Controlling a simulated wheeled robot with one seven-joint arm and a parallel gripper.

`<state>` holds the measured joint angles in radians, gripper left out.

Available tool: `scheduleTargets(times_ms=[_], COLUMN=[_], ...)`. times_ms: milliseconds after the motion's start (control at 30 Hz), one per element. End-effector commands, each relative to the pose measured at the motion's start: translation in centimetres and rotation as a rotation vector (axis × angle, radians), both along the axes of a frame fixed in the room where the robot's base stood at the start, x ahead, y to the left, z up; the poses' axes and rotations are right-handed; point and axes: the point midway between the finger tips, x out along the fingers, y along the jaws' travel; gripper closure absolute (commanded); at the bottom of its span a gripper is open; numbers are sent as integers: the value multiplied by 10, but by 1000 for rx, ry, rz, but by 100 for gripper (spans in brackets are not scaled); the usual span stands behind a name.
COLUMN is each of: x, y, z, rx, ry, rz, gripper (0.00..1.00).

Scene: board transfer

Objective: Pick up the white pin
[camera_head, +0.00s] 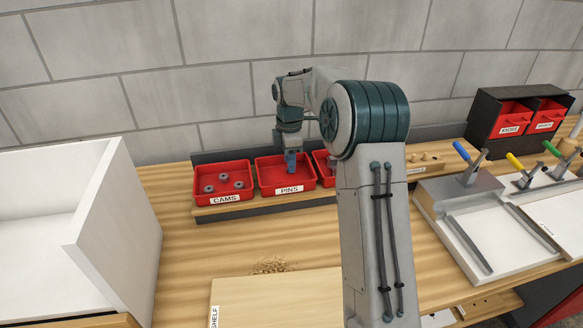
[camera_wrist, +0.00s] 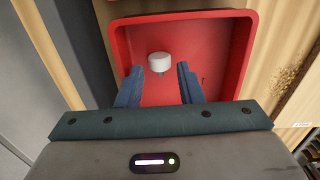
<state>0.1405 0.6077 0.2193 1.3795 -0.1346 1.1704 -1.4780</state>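The white pin (camera_wrist: 159,62) is a short white cylinder standing in the red pins bin, seen in the wrist view. The bin, labelled PINS (camera_head: 271,180), is the middle one of the row in the head view; its rim also shows in the wrist view (camera_wrist: 255,40). My gripper (camera_wrist: 160,82) is open, with its two blue fingers apart and nothing between them. The pin lies beyond the fingertips, nearer the left finger. In the head view my gripper (camera_head: 291,168) points down over the pins bin, and the pin cannot be made out there.
The red CAMS bin (camera_head: 206,197) with several grey rings stands left of the pins bin. A white box (camera_head: 102,200) is at the left. A SHELF board (camera_head: 285,300) and wood shavings (camera_head: 268,266) lie in front. Clamps (camera_head: 468,165) stand at the right.

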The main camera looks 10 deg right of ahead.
Motion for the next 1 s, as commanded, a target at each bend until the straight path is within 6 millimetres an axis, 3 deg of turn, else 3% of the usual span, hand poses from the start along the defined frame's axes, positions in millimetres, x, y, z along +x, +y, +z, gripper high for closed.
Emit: scheduleTargets(times_ms=[133, 367, 500, 1000], x=[0, 0, 0, 0], y=[0, 0, 0, -1], z=[-13, -15, -15, -10], rx=[0, -1, -1, -1], ry=[0, -1, -1, -3], rz=[-1, -1, -1, -1], gripper=[67, 67, 99, 100])
